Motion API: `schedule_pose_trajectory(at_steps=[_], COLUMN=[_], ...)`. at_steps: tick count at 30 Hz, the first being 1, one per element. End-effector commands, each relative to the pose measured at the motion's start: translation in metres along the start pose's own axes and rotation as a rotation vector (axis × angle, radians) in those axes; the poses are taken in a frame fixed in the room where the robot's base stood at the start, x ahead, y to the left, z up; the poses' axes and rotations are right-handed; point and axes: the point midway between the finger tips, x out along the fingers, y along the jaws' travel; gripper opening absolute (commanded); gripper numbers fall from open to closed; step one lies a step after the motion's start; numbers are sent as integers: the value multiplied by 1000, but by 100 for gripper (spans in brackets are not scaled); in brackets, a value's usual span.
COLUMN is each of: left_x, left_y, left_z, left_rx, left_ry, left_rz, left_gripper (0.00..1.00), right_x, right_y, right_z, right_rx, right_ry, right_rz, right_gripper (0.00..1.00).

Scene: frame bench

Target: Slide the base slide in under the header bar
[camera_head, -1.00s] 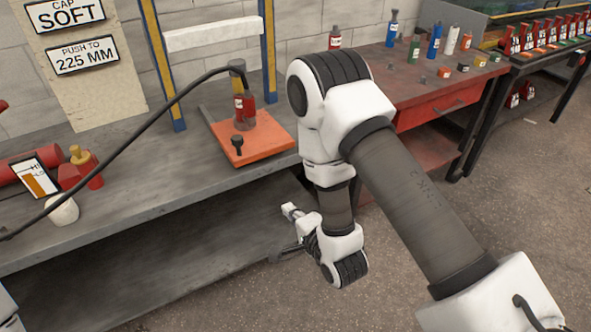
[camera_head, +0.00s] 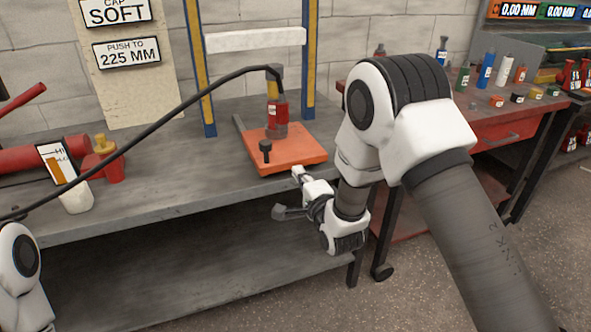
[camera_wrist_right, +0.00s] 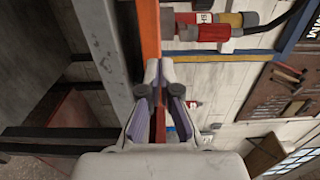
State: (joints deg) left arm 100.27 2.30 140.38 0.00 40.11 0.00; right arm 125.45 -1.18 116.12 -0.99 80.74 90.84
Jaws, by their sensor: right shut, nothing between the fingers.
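The base slide is an orange plate (camera_head: 300,151) on the bench top, near its front edge, with a black knob (camera_head: 265,150) and a red cylinder (camera_head: 277,112) standing on it. The white header bar (camera_head: 255,40) spans two blue-and-yellow posts behind and above the slide. My right gripper (camera_head: 298,173) is shut and empty, its tips close to the slide's front edge. In the right wrist view the shut fingertips (camera_wrist_right: 152,72) point at the orange edge (camera_wrist_right: 150,30); I cannot tell whether they touch. My left gripper is out of view.
A black hose (camera_head: 165,107) arcs from the cylinder across the bench to the left. Red fittings (camera_head: 108,160) and a white gauge bottle (camera_head: 75,195) stand on the left of the bench (camera_head: 180,195). A red workbench (camera_head: 505,135) with several small bottles stands at right.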

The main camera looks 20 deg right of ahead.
Motion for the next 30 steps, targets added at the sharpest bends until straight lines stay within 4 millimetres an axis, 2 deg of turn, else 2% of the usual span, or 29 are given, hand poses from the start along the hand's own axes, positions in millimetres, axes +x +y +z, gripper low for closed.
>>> schedule_pose_trajectory(at_steps=[3,6,22,30], left_x=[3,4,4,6], left_y=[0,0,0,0], left_z=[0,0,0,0], left_rx=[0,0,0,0], left_ry=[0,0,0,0], left_rz=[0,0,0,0], left_gripper=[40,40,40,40], right_x=[19,28,34,56], right_y=[1,0,1,1], right_z=[0,0,0,0], right_rx=[0,0,0,0], right_ry=[0,0,0,0], right_rz=[-2,-1,1,-1], right_gripper=[0,0,0,0])
